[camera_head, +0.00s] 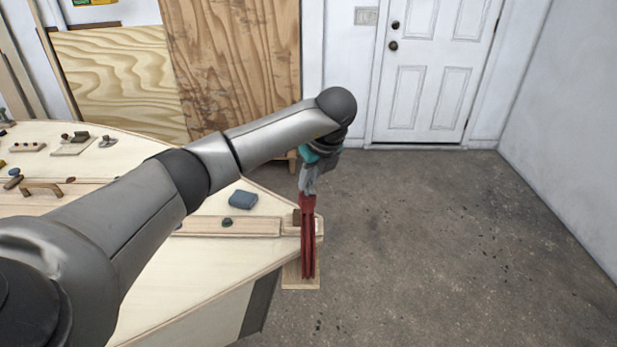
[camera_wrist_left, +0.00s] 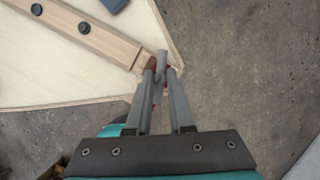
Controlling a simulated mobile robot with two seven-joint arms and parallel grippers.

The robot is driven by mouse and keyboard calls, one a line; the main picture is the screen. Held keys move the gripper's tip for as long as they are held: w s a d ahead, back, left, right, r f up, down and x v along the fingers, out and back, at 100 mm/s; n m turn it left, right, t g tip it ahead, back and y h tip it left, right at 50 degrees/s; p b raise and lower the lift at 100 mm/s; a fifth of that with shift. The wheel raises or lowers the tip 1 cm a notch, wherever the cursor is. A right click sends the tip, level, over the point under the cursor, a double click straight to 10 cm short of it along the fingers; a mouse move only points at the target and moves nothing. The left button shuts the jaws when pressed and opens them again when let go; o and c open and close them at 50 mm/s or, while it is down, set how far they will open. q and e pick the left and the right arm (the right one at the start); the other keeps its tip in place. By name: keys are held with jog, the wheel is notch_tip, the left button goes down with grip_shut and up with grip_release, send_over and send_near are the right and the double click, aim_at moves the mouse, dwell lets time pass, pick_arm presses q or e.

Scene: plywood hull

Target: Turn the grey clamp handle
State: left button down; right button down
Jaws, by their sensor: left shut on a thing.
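A red clamp (camera_head: 308,240) sits at the pointed end of the plywood hull, its long red bar extending over a small wooden piece. Its grey handle (camera_wrist_left: 161,62) shows between my fingertips in the left wrist view. My left gripper (camera_head: 309,183) reaches down from above to the top end of the clamp. In the left wrist view my left gripper (camera_wrist_left: 160,76) is shut on the grey handle. A little of the clamp's red (camera_wrist_left: 150,64) shows beside the fingers; the fingers hide the rest. My right gripper is not in view.
The plywood hull (camera_head: 190,285) fills the lower left. A wooden strip (camera_head: 250,227) with a dark knob runs towards the clamp, and a blue-grey block (camera_head: 243,200) lies behind it. Concrete floor (camera_head: 450,250) is clear to the right, up to the white door (camera_head: 430,85).

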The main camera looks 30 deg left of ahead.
pick_arm(q)
jog(key=shift+f, duration=0.1)
dwell(0.5)
jog(key=c, duration=0.7)
grip_release()
jog(key=shift+c, duration=0.2)
jog(key=p+v, duration=0.3)
jog(key=v, duration=1.2)
jog(key=shift+r+p, duration=0.2)
jog(key=shift+p, duration=0.1)
jog(key=shift+w, duration=0.1)
